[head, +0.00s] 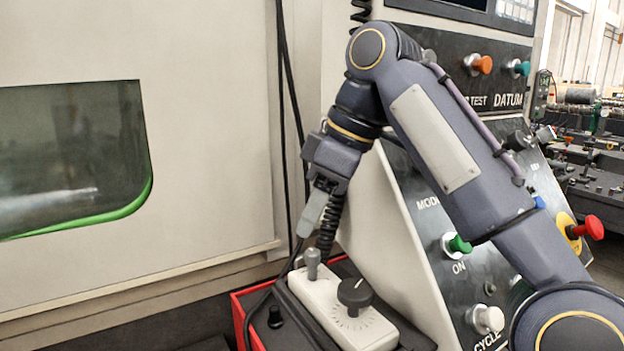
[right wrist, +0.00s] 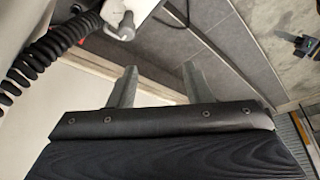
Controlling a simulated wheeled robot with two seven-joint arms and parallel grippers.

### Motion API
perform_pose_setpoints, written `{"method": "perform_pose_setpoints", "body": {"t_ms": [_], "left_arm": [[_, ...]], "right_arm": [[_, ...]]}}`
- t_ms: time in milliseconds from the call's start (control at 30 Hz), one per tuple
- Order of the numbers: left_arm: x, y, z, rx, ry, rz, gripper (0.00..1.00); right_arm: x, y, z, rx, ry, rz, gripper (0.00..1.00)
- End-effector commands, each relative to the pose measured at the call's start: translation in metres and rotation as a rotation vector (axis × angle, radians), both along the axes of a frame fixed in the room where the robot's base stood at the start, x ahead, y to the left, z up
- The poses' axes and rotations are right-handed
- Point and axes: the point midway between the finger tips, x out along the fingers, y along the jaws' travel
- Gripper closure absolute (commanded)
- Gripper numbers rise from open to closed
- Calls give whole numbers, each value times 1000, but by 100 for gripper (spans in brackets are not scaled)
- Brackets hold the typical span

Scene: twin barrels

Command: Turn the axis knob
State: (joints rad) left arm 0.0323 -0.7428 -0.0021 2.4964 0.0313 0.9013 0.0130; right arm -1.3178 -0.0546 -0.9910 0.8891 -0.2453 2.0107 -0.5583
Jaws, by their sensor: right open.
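A white control box (head: 327,306) rests in a red-edged tray (head: 238,315) below the slanted panel. It carries a small grey knob (head: 312,262) at its far end and a larger black knob (head: 355,293) ringed by tick marks. I cannot tell which is the axis knob. My right gripper (head: 304,232) points down just above the grey knob, apparently apart from it. In the right wrist view its two grey fingers (right wrist: 158,82) are spread with nothing between them. The grey knob (right wrist: 123,28) shows beyond the fingertips. My left gripper is out of view.
A coiled black cord (head: 330,228) hangs right beside my right gripper; it also shows in the wrist view (right wrist: 45,45). The slanted panel bears a green knob (head: 458,243), a red knob (head: 588,228) and a white knob (head: 487,319). A machine door (head: 215,150) stands at left.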

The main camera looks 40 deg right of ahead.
Motion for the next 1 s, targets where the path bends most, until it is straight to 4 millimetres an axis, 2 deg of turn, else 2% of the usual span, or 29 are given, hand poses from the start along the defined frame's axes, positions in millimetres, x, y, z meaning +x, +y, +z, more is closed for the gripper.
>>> {"method": "perform_pose_setpoints", "body": {"t_ms": [33, 167, 500, 733, 1000], "left_arm": [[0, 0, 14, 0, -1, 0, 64], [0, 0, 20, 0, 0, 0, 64], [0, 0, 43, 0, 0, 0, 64], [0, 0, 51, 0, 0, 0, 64], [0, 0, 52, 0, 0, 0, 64]], "right_arm": [[-5, 4, 12, 3, -4, 10, 55], [-15, 12, 15, 3, 1, 5, 55], [-50, 41, 35, -1, -2, -1, 55], [-66, 56, 42, -2, -1, -3, 55], [-71, 60, 43, -1, -2, -1, 55]]}}
